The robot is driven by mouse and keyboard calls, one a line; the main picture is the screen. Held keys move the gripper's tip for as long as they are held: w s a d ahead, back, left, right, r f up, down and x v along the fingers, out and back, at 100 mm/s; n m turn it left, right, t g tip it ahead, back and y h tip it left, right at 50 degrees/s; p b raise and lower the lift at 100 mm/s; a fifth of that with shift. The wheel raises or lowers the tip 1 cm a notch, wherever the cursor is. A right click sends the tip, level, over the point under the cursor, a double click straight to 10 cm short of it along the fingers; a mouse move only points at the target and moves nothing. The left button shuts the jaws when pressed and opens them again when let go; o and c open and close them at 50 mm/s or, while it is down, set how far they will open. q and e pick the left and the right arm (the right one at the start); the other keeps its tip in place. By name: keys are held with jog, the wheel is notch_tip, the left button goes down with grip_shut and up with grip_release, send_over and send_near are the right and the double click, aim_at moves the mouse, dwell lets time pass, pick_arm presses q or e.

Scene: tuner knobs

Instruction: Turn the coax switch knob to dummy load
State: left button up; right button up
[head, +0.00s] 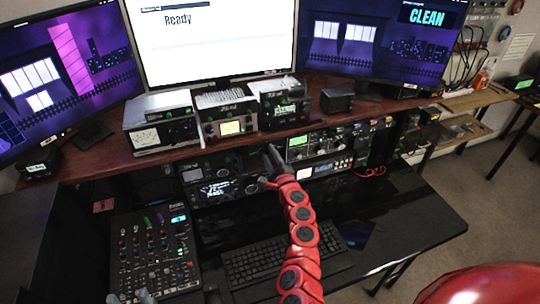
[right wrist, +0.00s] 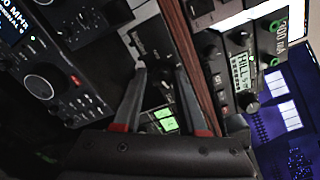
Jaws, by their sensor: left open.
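My right gripper (head: 272,156), on the red arm, is at the lower shelf, in the gap between two radios. In the right wrist view its two fingers (right wrist: 161,80) are spread apart with nothing held. A dark panel with small white lettering (right wrist: 142,42), which looks like the coax switch, lies beyond and between the fingers. Its knob and pointer setting cannot be made out clearly. In the head view the gripper covers much of that panel. My left gripper (head: 143,296) shows only as grey tips at the bottom left, open, by the mixer.
A radio (head: 220,188) stands left of the right gripper, and a green-lit radio (head: 306,146) stands right of it. The wooden shelf edge (right wrist: 187,38) runs close beside one finger. A mixer (head: 152,255) and keyboard (head: 262,262) sit on the desk. The desk's right side (head: 420,215) is clear.

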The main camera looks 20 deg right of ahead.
jog(key=shift+o, duration=1.2)
jog(key=shift+r, duration=0.1)
jog(key=shift+s+d, duration=0.1)
jog(key=shift+s, duration=0.5)
jog(key=s+b, duration=0.3)
jog(key=s, duration=1.3)
jog(key=shift+d, duration=0.25)
jog(key=shift+s, duration=0.1)
